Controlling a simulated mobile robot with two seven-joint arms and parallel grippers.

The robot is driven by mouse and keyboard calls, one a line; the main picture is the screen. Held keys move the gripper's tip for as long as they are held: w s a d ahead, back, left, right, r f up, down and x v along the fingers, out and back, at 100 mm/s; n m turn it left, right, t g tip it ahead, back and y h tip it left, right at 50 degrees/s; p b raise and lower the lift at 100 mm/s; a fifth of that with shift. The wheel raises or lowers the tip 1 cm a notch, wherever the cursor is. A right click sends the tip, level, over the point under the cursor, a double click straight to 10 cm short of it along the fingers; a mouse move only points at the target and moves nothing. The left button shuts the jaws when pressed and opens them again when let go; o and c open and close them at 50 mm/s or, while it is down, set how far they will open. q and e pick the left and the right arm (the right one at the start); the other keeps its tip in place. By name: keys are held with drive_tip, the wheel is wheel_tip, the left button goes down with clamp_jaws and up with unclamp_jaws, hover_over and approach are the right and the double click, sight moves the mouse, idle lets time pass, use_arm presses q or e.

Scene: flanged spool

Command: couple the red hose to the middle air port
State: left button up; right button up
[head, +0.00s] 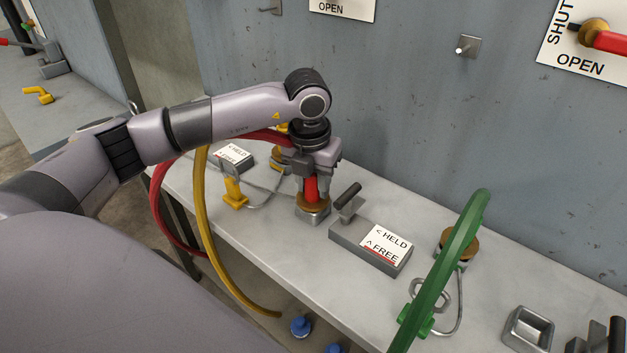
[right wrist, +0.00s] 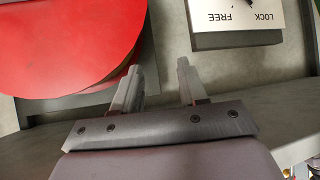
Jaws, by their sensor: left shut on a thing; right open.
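The red hose (head: 160,205) loops down off the left of the bench and up behind my left arm. My left gripper (head: 312,185) is shut on its red end piece, which points down. The lower end meets the brass collar of the middle air port (head: 312,207); whether it is fully seated, I cannot tell. Beside that port stands a grey block with a dark-handled lever (head: 348,195) and a label reading HELD and FREE (head: 385,245). My right gripper (right wrist: 160,85) is open and empty in the right wrist view, away from the bench ports.
A yellow hose (head: 205,220) hangs over the bench edge at left, near a yellow cap (head: 235,193). A green hose (head: 450,260) arches in front of the right port (head: 465,245). Blue caps (head: 301,326) show below the edge. The right wrist view shows a red disc (right wrist: 65,40) and a LOCK/FREE label (right wrist: 245,15).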

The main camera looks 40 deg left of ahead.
idle(0.3)
use_arm(q)
drive_tip(key=o, duration=1.1)
drive_tip(key=shift+o, duration=0.2)
drive_tip(key=shift+f, duration=0.1)
drive_tip(key=r, duration=0.7)
drive_tip(key=shift+s+d+r, duration=0.1)
drive_tip(key=shift+s+r, duration=0.05)
drive_tip(key=shift+s, duration=0.25)
